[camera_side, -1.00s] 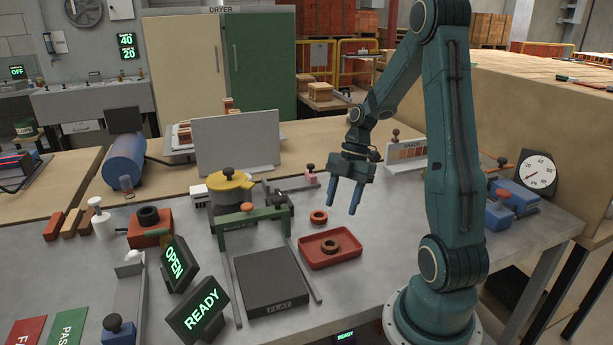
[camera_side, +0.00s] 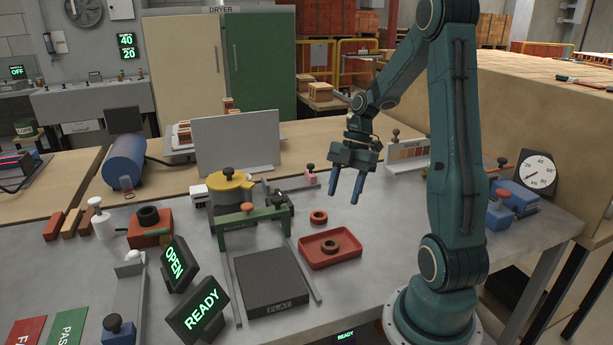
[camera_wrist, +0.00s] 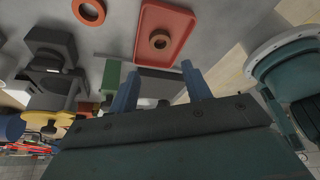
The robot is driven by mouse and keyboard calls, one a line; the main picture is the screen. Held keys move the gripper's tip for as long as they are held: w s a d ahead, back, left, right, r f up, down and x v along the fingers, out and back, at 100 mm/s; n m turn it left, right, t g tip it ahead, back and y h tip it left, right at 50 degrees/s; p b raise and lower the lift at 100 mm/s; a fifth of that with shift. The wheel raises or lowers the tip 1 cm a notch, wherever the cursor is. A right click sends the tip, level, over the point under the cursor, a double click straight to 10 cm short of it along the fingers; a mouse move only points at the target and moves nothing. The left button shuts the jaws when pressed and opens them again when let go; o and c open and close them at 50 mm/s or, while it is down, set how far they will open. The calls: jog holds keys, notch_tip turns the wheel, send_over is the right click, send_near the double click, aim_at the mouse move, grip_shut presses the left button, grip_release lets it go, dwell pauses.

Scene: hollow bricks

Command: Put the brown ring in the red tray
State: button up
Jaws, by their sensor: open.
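The brown ring (camera_side: 329,246) lies flat inside the red tray (camera_side: 346,259), near the middle of its floor. In the wrist view the brown ring (camera_wrist: 159,41) also shows within the red tray (camera_wrist: 180,28). My gripper (camera_side: 345,200) is open and empty, fingers pointing down. It is raised above the table, behind and to the right of the tray in the side view, and touches neither ring nor tray. In the wrist view its fingertips (camera_wrist: 160,80) are apart with nothing between them.
An orange-red ring (camera_side: 318,217) lies on the table behind the tray. A dark plate marked FLAT (camera_side: 271,283) and a green bridge (camera_side: 249,213) stand to the left. Bare table lies right of the tray.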

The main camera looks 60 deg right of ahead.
jog(key=w+a+r+m+h, duration=0.1)
jog(key=a+r+m+h, duration=0.2)
jog(key=a+r+m, duration=0.6)
jog(key=s+a+r+m+t, duration=0.2)
jog(key=s+a+m, duration=0.1)
jog(key=a, duration=0.3)
jog(key=s+a+r+m+t+h, duration=0.1)
jog(key=s+a+m+t, duration=0.1)
jog(key=a, duration=0.4)
jog(key=shift+s+a+r+m+t, duration=0.3)
jog(key=shift+s+m, duration=0.4)
jog(key=shift+s, duration=0.7)
jog(key=shift+d+r, duration=0.1)
